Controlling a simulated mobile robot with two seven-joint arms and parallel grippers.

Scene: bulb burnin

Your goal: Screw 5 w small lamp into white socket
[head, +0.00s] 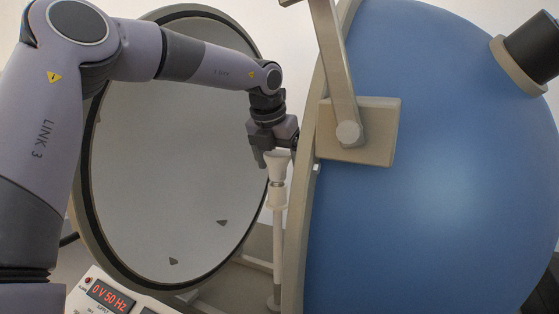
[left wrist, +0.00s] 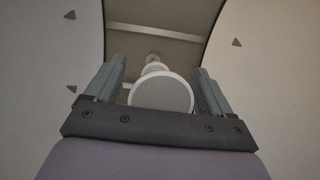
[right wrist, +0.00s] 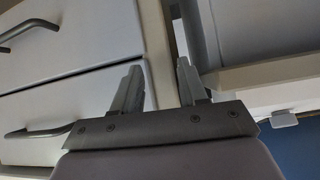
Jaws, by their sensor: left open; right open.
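The small lamp (head: 278,165) is white and stands upright at the top of the white socket (head: 277,196), which sits on a thin white post. My left gripper (head: 268,158) is directly above and around the lamp's top. In the left wrist view the lamp's round face (left wrist: 162,92) lies between the two open fingers (left wrist: 160,88), with a gap visible on each side. Whether the lamp's base is threaded into the socket cannot be told. My right gripper (right wrist: 158,85) is open and empty, away from the lamp, near drawer fronts.
A large open sphere surrounds the post: its pale inner half (head: 170,150) is behind my left arm, and its blue outer half (head: 440,170) is at the right. A supply with a red display (head: 110,296) is at the lower left. Drawers with handles (right wrist: 50,133) are near my right gripper.

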